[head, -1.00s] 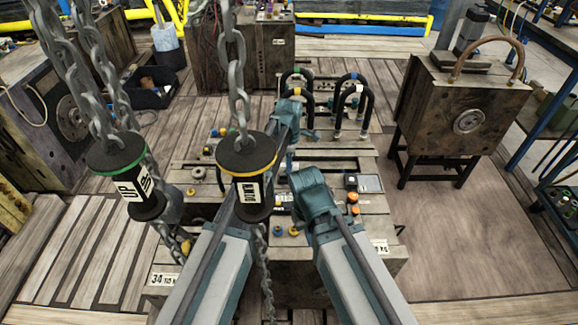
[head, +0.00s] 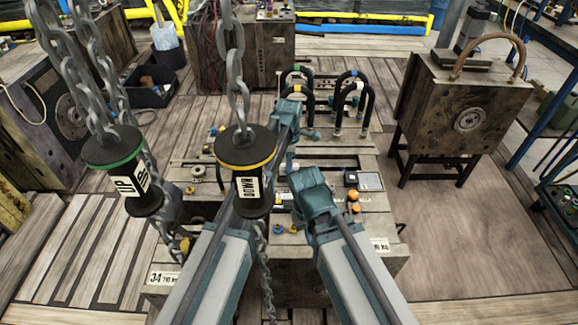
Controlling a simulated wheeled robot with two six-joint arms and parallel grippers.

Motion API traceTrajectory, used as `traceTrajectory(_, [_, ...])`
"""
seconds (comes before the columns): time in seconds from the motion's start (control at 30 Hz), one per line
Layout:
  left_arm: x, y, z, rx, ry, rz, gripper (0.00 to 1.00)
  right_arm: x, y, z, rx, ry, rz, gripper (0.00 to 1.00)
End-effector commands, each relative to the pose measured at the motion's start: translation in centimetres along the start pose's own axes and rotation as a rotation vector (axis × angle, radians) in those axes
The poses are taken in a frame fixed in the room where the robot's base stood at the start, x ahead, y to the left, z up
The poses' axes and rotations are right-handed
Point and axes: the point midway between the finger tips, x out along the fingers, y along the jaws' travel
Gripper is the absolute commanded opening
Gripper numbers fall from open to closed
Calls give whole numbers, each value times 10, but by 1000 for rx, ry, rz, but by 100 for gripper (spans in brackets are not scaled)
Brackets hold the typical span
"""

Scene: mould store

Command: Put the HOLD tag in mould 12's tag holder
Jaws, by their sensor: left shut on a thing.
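My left gripper (head: 291,92) reaches far out over the middle mould, among black hose loops. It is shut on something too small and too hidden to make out. No HOLD tag can be read. My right gripper (head: 305,180) is lower and nearer, above the same mould; its fingers are hidden behind its own wrist. The middle mould (head: 372,225) is a low, weathered block with a label reading 34 (head: 163,279) at its front left. I cannot read a number 12 or make out a tag holder on any mould.
Two hanging chain blocks, marked UP (head: 122,170) and DOWN (head: 247,170), hang in front at the left. Black hoses (head: 355,105) arch over the middle mould. Another mould (head: 455,110) stands on a dark stand at the right. The floor (head: 470,235) at front right is clear.

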Motion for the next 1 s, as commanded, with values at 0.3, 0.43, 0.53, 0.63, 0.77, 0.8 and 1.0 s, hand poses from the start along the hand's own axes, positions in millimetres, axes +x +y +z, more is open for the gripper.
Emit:
traceTrajectory(0.3, [0, 0, 0, 0, 0, 0, 57, 0, 0, 0, 0, 0, 0, 0])
traceTrajectory(0.43, [0, 0, 0, 0, 0, 0, 59, 0, 0, 0, 0, 0, 0, 0])
traceTrajectory(0.53, [0, 0, 0, 0, 0, 0, 59, 0, 0, 0, 0, 0, 0, 0])
traceTrajectory(0.63, [-1, 0, 0, 0, 0, 0, 59, -1, 0, 0, 0, 0, 0, 0])
traceTrajectory(0.77, [-6, 0, 0, 0, 0, 0, 59, -5, 0, 0, 0, 0, 0, 0])
traceTrajectory(0.8, [-8, 0, 0, 0, 0, 0, 59, -8, 1, 0, 0, 0, 0, 0])
traceTrajectory(1.0, [-28, 0, 0, 0, 0, 0, 59, -28, 3, 2, 0, 0, 0, 0])
